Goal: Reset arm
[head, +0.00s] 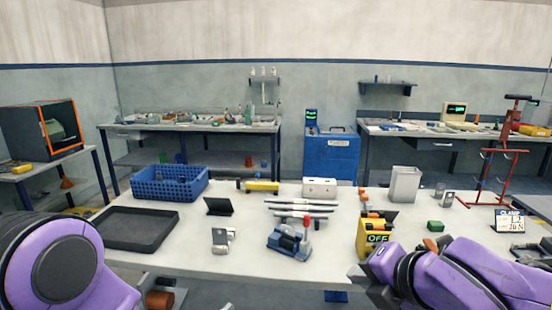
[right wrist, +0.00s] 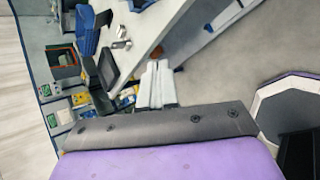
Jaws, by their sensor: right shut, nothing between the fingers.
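My right arm comes in from the lower right in the head view. Its gripper (head: 372,284) is low at the front edge of the white table (head: 190,250), close to the yellow box marked OFF (head: 372,240); I cannot tell whether they touch. In the right wrist view the two pale fingers (right wrist: 157,82) are together with nothing between them. My left arm shows only as a purple and grey link at the lower left of the head view; its gripper is out of view.
On the table are a black tray (head: 127,229), a blue basket (head: 170,184), a blue device with a red knob (head: 289,242), a grey bin (head: 405,184) and a red rack (head: 492,178). A blue cabinet (head: 331,155) and benches stand behind.

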